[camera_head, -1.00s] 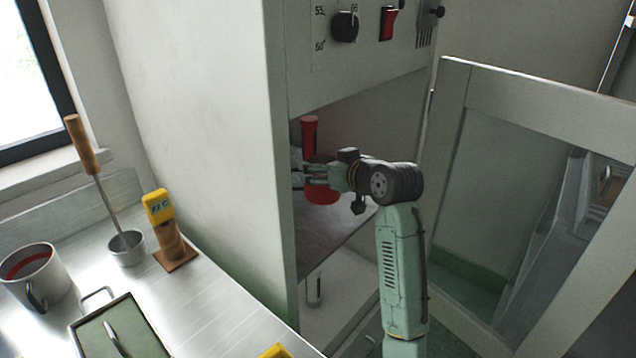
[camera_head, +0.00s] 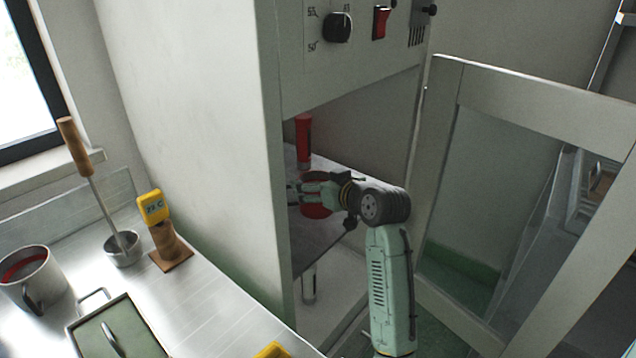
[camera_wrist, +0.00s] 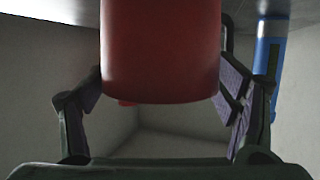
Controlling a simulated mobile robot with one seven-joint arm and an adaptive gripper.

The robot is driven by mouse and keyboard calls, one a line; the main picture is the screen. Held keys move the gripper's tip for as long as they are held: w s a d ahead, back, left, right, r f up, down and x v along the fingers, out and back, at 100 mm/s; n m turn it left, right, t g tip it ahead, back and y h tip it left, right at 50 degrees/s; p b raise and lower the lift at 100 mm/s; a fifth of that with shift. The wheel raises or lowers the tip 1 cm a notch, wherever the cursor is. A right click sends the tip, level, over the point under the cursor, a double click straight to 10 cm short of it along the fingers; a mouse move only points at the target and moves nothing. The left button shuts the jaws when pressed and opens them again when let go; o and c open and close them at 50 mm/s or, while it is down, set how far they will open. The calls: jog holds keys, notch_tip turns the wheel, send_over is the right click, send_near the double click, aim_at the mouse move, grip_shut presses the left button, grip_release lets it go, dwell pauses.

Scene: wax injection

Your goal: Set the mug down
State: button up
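A red mug (camera_head: 316,209) is inside the white cabinet, low over the grey shelf (camera_head: 322,240). My gripper (camera_head: 306,191) reaches in from the right and is shut on the mug. In the wrist view the mug (camera_wrist: 160,50) fills the upper middle, between the purple pads of my gripper (camera_wrist: 160,85), which meet its sides. That view appears upside down, with the shelf at the top. The mug's base is close to the shelf, but I cannot tell whether they touch.
A red cylinder (camera_head: 303,142) stands behind the mug. A blue cylinder (camera_wrist: 267,55) is beside it in the wrist view. The cabinet's side wall (camera_head: 190,110) and open framed door (camera_head: 450,150) flank my arm.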

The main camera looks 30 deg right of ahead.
jog(key=shift+o, duration=1.1)
jog(key=shift+r, duration=0.2)
jog(key=b+v, duration=0.2)
jog(key=v, duration=1)
jog(key=shift+b, duration=0.4)
jog(key=shift+c, duration=0.4)
